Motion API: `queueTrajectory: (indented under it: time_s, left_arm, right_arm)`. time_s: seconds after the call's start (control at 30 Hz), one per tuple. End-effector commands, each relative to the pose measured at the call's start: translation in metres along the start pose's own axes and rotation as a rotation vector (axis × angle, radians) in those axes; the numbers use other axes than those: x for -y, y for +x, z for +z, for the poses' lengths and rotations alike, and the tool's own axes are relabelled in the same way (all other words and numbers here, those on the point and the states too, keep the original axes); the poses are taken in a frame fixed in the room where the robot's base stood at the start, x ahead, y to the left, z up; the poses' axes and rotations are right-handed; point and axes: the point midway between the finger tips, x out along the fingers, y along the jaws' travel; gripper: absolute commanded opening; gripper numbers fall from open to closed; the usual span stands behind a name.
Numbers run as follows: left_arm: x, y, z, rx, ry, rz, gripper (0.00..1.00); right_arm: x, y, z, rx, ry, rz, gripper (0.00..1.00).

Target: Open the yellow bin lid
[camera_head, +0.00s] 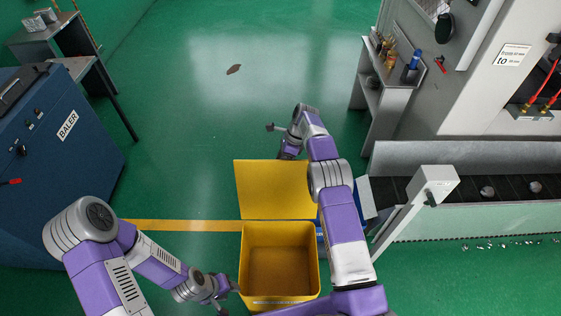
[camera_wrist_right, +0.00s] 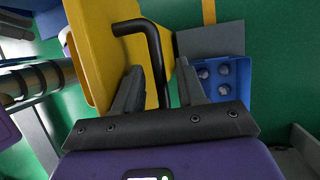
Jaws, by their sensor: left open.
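The yellow bin (camera_head: 279,262) stands at the bottom centre of the head view, its inside visible and empty. Its yellow lid (camera_head: 270,190) is swung back away from the opening, on the far side. In the right wrist view a black bent bar (camera_wrist_right: 152,38) stands by a yellow surface (camera_wrist_right: 105,40). My right gripper (camera_head: 289,152) is beyond the lid's far edge; in its wrist view its fingers (camera_wrist_right: 161,75) are apart, with the bar between them and gaps beside it. My left gripper (camera_head: 222,290) is open beside the bin's left wall.
A blue crate (camera_wrist_right: 222,78) with round holes or items shows in the wrist view, beside the yellow surface. A blue baler (camera_head: 60,130) stands at the left, a conveyor (camera_head: 480,160) at the right.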

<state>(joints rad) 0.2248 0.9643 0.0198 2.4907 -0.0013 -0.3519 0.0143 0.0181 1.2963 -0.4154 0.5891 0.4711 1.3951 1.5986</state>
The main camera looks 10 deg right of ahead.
Motion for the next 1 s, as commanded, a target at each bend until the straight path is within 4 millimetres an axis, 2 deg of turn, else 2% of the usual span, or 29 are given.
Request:
queueTrajectory:
  time_s: [0.03,0.23,0.33,0.53,0.6,0.8,1.0]
  left_arm:
    - [0.000,0.001,0.000,0.000,0.000,0.000,0.43]
    - [0.000,0.000,0.000,0.000,0.000,0.000,0.43]
    - [0.000,-0.001,0.000,0.000,0.000,0.000,0.43]
    - [-0.002,-0.006,0.000,0.000,0.000,0.000,0.43]
    - [-0.003,-0.009,0.000,0.000,0.000,0.000,0.43]
    - [-0.005,-0.013,0.001,0.000,0.000,0.000,0.43]
    - [-0.005,-0.013,0.001,0.000,0.000,0.000,0.43]
  right_arm:
    - [-0.002,0.009,-0.009,-0.013,0.008,0.015,0.40]
    - [-0.002,0.004,-0.009,-0.012,0.009,0.014,0.40]
    - [-0.001,-0.008,-0.008,-0.010,0.008,0.010,0.40]
    - [-0.001,-0.050,-0.003,-0.006,0.002,0.000,0.40]
    - [-0.001,-0.058,-0.001,-0.005,0.003,0.001,0.40]
    - [-0.001,-0.073,0.001,-0.002,0.000,-0.001,0.40]
    - [-0.002,-0.076,0.001,-0.002,0.000,0.000,0.40]
